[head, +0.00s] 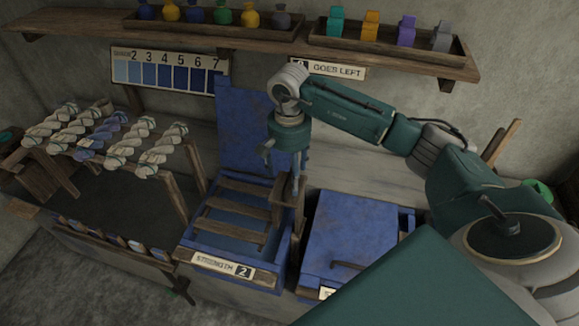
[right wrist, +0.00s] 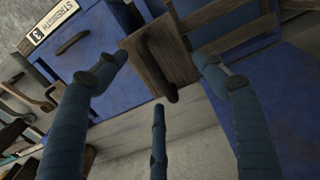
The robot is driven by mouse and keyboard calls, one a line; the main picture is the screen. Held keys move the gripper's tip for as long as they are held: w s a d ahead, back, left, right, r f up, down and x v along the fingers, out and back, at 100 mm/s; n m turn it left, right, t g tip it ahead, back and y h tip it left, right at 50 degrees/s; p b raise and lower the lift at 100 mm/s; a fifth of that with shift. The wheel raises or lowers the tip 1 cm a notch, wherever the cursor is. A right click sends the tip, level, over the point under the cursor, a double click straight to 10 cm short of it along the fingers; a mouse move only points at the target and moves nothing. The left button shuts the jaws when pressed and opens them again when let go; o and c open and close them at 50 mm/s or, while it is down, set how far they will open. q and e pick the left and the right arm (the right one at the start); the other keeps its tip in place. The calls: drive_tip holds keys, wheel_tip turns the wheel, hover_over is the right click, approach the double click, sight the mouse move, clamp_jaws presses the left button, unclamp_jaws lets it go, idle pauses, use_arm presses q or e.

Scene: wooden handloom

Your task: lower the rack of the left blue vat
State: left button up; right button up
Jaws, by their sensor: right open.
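The left blue vat (head: 188,245) stands open, its lid (head: 250,130) upright behind it, with a label reading "STRENGTH 2" on its front. Its wooden slatted rack (head: 236,208) lies across the opening near rim level, blue showing between the slats. A wooden block (head: 288,212) with a dark peg handle stands at the vat's right side; the block (right wrist: 142,66) and rack slats also show in the right wrist view. My right gripper (head: 283,178) is open and points down just above the block. In the wrist view its fingers spread around the peg handle without visibly gripping it. My left gripper is out of view.
A second blue vat (head: 355,235) with its lid shut stands close on the right; its label reads "STRENGTH 3" in the wrist view. A drying frame with yarn skeins (head: 105,140) stands left. A shelf (head: 250,45) with bottles and boxes hangs above.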

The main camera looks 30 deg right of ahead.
drive_tip(key=shift+f, duration=0.95)
drive_tip(key=shift+r, duration=0.35)
drive_tip(key=shift+f+b, duration=0.35)
drive_tip(key=shift+b, duration=0.25)
